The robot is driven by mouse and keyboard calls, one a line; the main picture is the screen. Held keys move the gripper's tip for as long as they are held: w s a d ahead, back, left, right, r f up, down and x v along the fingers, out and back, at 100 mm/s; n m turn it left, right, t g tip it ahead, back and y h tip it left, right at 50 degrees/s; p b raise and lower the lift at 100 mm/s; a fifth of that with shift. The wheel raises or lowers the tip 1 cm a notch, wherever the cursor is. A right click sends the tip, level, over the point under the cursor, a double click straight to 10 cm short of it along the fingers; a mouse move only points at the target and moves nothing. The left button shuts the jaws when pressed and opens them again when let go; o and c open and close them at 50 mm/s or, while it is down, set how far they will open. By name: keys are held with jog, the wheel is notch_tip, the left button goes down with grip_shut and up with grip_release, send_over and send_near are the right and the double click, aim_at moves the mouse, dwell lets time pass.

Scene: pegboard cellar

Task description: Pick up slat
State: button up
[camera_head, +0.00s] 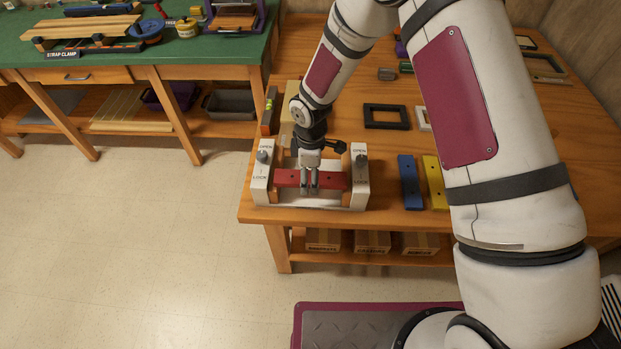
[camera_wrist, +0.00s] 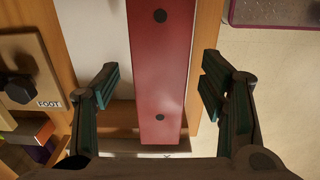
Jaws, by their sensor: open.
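A long red slat (camera_head: 333,181) with dark holes lies level across a white fixture (camera_head: 357,191) near the workbench's front edge. The fixture's two end blocks carry dark knobs marked OPEN and LOCK. My gripper (camera_head: 309,190) points down over the middle of the slat. In the wrist view the red slat (camera_wrist: 160,70) runs lengthwise between the spread fingers of my gripper (camera_wrist: 160,87), with a gap on each side. My gripper is open and holds nothing. Whether the fingertips reach below the slat's top is unclear.
A blue slat (camera_head: 409,182) and a yellow slat (camera_head: 435,182) lie to the right of the fixture on the wooden bench. A black frame (camera_head: 385,116) lies behind. Boxes (camera_head: 372,242) stand on the shelf below. Open floor (camera_head: 150,250) lies to the left.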

jog(key=c, duration=1.3)
jog(key=shift+r, duration=0.1)
